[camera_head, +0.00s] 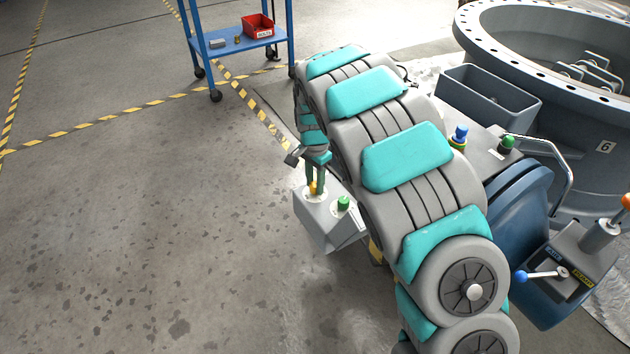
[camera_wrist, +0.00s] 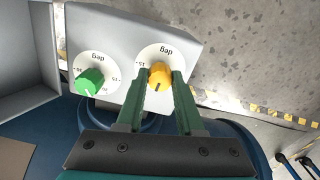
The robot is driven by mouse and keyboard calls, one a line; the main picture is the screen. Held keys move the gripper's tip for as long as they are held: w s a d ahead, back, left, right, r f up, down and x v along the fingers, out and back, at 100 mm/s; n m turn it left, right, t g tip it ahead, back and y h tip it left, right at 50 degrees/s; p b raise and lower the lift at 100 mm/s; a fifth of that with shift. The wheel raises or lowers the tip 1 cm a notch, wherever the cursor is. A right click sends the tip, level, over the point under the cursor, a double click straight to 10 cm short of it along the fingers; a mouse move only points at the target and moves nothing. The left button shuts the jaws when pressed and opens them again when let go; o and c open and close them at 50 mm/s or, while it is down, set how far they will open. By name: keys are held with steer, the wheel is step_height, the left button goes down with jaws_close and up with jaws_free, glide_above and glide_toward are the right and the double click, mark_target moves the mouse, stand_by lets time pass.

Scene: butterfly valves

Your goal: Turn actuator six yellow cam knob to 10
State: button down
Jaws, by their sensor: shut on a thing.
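The yellow knob (camera_wrist: 160,75) sits on a white round dial marked "deg" on a light grey control box (camera_wrist: 125,35). My gripper (camera_wrist: 165,82) has its two green fingers on either side of the yellow knob and is shut on it. A dark pointer line shows on the knob; the scale numbers are partly hidden by the fingers, so I cannot read its setting. In the head view the yellow knob (camera_head: 314,187) shows just under my gripper (camera_head: 316,180), on top of the box (camera_head: 322,222).
A green knob (camera_wrist: 89,82) on its own dial is beside the yellow one. A large grey valve body marked 6 (camera_head: 605,147) stands at right, with a blue-handled lever (camera_head: 540,275) on a box. A blue cart (camera_head: 245,40) stands behind; the floor at left is clear.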

mark_target(315, 185)
steer(key=m, duration=0.5)
steer(key=shift+p, duration=0.4)
stand_by(0.3)
steer(key=c, duration=0.5)
jaws_free()
steer(key=shift+c, duration=0.2)
step_height(315, 185, up, 8)
steer(key=shift+f, duration=0.1)
steer(key=shift+s, duration=0.1)
